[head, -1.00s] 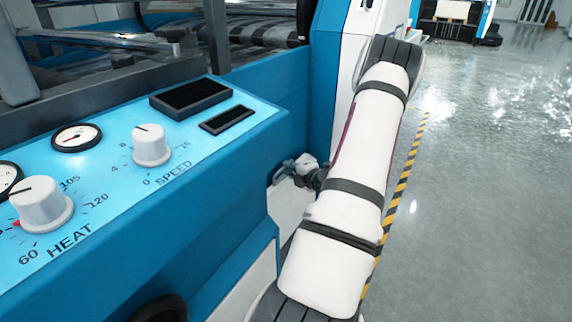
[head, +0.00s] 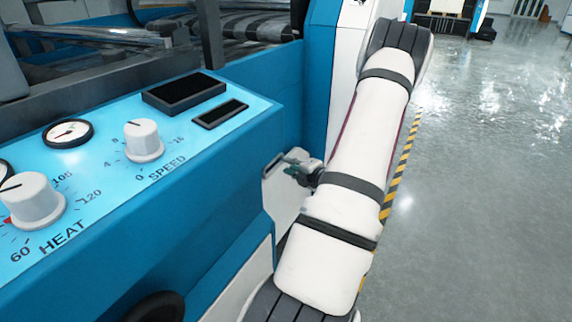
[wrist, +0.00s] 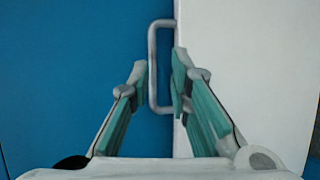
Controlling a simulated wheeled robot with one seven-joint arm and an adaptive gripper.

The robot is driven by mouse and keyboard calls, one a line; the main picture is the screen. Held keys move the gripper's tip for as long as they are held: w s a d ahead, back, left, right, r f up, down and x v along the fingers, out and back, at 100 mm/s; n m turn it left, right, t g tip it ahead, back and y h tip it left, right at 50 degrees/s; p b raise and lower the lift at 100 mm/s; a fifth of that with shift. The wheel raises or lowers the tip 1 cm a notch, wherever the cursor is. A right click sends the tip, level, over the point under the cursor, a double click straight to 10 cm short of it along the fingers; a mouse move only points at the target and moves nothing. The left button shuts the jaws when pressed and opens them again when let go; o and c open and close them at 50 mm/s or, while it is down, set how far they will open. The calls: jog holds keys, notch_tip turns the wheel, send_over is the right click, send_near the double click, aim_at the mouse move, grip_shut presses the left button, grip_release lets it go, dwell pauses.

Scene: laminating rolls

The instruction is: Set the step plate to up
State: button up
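The step plate (head: 284,205) seems to be the pale panel at the machine's lower side in the head view. It looks close to upright there, partly behind my arm. In the wrist view a white panel (wrist: 245,55), likely the same plate, fills the right side, with a grey bar handle (wrist: 152,65) at its left edge. My gripper (wrist: 160,80) is open, with one green-padded finger on each side of the handle's upright bar. The left pad is very near the bar; a gap shows at the right pad. In the head view my gripper (head: 292,165) is beside the plate's upper part.
The blue machine's control panel (head: 105,165) with the HEAT knob (head: 33,202) and SPEED knob (head: 143,140) stands at the left. A black round part (head: 157,306) is low on its side. Open floor (head: 480,180) lies right of the yellow-black stripe (head: 401,170).

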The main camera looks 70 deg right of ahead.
jog(key=v, duration=0.8)
dwell(0.4)
